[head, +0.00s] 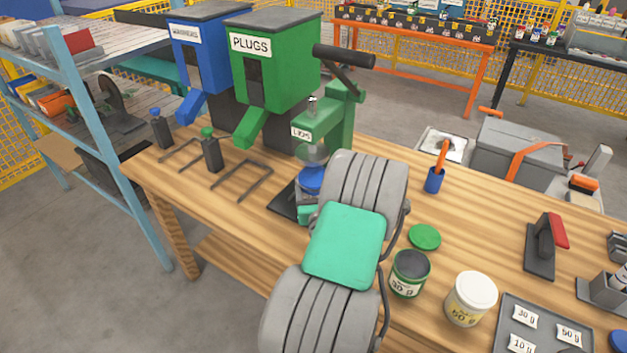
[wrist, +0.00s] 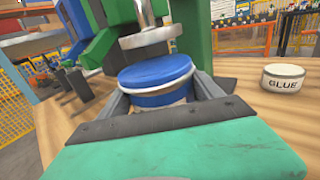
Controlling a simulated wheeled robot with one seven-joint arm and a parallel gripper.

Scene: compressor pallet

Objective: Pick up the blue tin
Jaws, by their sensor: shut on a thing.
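The blue tin (head: 311,179) stands under the round metal plate of the green lids press (head: 325,125). In the wrist view the tin (wrist: 155,76) has a blue lid with a white band beneath it. My gripper (wrist: 160,97) is shut on the tin, with one grey finger along each side. In the head view my arm covers most of the gripper and the tin's lower part. The press plate (wrist: 150,38) is just above the lid; I cannot tell whether they touch. The tin's underside is hidden.
A green PLUGS dispenser (head: 270,75) and a blue dispenser (head: 200,50) stand behind left. On the right are an open green tin (head: 409,273), a white-lidded tub (head: 470,298) and a grey tray (head: 545,325). A glue pot (wrist: 283,78) stands right of the press in the wrist view.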

